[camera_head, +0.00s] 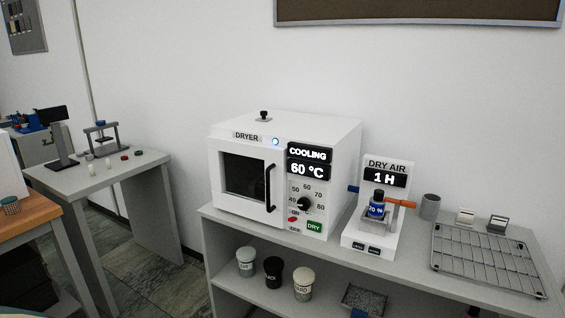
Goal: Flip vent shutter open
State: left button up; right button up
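The white dryer (233,218) stands on the grey bench, its windowed door shut. A small black knob on a dark base (263,116) sits on the dryer's top; it may be the vent shutter, but its open or shut state is too small to tell. The dryer's displays (309,162) read COOLING and 60 °C, and a blue light (276,142) glows on its front. No gripper can be made out in this view.
A dry air unit (388,166) reading 1 H stands right of the dryer, with an orange handle (400,202) sticking out. A wire rack (480,262) lies at the right. Several labelled jars (273,271) stand on the lower shelf. Room above the dryer is clear.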

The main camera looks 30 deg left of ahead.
aim_at(264, 113)
jog(key=i+j, duration=0.15)
jog(key=j, duration=0.25)
jog(key=i+j, duration=0.15)
jog(key=j, duration=0.3)
jog(key=i+j, duration=0.15)
jog(key=j, duration=0.25)
jog(key=i+j, duration=0.15)
jog(key=j, duration=0.25)
jog(key=i+j, duration=0.15)
jog(key=j, duration=0.3)
jog(key=i+j, duration=0.15)
jog(key=j, duration=0.25)
jog(key=i+j, duration=0.15)
jog(key=j, duration=0.25)
jog(key=i+j, duration=0.15)
jog(key=j, duration=0.25)
